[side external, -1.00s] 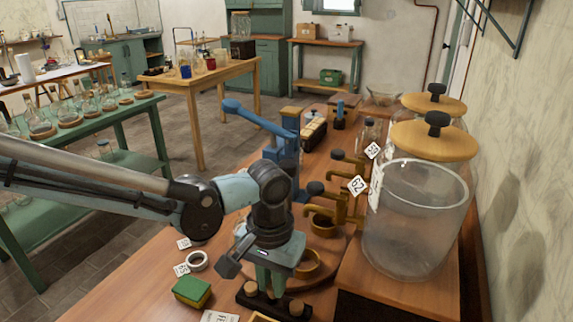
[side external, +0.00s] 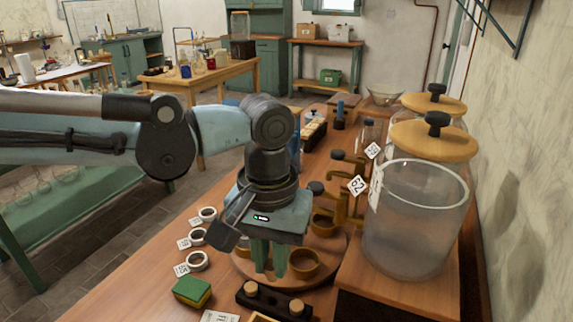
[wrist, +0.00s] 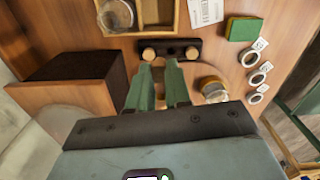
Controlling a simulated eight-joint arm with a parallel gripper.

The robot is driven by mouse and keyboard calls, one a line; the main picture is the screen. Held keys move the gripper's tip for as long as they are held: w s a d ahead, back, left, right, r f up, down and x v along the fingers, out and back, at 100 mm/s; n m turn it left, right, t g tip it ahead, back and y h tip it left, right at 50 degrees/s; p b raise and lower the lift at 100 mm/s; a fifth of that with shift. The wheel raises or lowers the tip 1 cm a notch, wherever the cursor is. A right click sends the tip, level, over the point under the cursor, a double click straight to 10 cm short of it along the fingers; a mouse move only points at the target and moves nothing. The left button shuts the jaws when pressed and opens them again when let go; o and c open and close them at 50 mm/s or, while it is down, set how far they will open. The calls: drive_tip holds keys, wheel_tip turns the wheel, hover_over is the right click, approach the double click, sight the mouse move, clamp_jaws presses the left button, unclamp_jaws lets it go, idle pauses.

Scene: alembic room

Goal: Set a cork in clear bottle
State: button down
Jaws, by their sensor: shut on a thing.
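My gripper (side external: 268,270) hangs fingers down above the dark cork rack (side external: 272,300), over the front edge of the round wooden stand. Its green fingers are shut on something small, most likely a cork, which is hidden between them. Two corks stay upright in the rack, a left one (side external: 251,288) and a right one (side external: 296,307), with a gap between them. In the wrist view my gripper (wrist: 159,68) points at that gap. A round glass vessel (wrist: 213,90) sits beside the fingers; I cannot tell if it is the clear bottle.
A green and yellow sponge (side external: 192,291) and several white rings (side external: 197,261) with tags lie to the left. A large glass jar (side external: 415,225) stands on a raised wooden block at right. Brass holders (side external: 345,195) rise behind my gripper.

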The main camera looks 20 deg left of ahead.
drive_tip(key=w+a+r+n, duration=0.4)
drive_tip(key=w+a, duration=0.9)
drive_tip(key=shift+f, duration=2.25)
drive_tip(key=shift+f, duration=1)
idle(0.5)
drive_tip(key=c, duration=0.6)
unclamp_jaws()
drive_tip(key=shift+r, duration=3.5)
drive_tip(key=shift+s, duration=0.1)
